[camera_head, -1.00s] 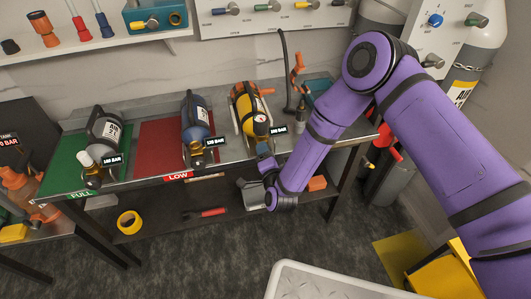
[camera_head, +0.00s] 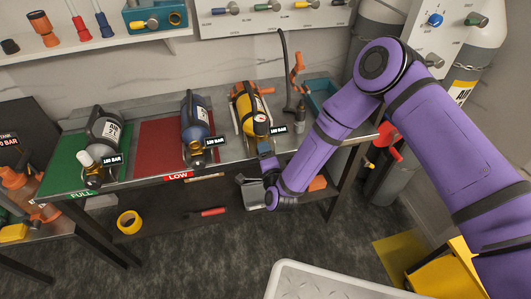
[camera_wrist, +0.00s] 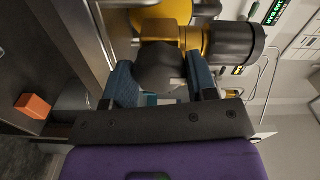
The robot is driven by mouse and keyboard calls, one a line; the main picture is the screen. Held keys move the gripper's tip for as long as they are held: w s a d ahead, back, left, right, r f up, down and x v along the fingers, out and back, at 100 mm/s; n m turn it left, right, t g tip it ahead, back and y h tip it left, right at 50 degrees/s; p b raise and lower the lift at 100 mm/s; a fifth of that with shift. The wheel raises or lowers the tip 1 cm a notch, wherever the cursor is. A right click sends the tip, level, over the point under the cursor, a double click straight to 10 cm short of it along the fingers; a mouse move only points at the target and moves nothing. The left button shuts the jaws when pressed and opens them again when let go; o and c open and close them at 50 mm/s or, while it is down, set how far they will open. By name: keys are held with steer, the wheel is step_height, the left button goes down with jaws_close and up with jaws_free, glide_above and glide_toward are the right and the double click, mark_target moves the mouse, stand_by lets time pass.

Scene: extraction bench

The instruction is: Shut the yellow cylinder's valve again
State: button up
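The yellow cylinder (camera_head: 243,101) lies in a cradle on the bench's right part, its gauge and valve end toward the front edge. My gripper (camera_head: 264,150) is at that valve end. In the wrist view, the blue fingers of my gripper (camera_wrist: 161,76) flank a dark valve knob (camera_wrist: 160,62) with no clear gap, so they look shut on it. Brass fitting (camera_wrist: 192,38) and a larger dark round part (camera_wrist: 238,42) are beside the knob. Part of the yellow cylinder body (camera_wrist: 165,14) shows behind. The knob is hidden in the head view.
A grey cylinder (camera_head: 103,127) lies on a green mat and a blue cylinder (camera_head: 195,118) on a red mat, to the left. A black hose stand (camera_head: 286,75) and a teal box (camera_head: 322,92) are close on the right. Yellow tape (camera_head: 129,222) lies on the lower shelf.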

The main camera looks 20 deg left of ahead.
steer(key=o, duration=0.3)
steer(key=shift+o, duration=0.2)
steer(key=shift+s, duration=0.15)
steer(key=v, duration=1)
steer(key=shift+s+d, duration=0.2)
steer(key=shift+d, duration=0.05)
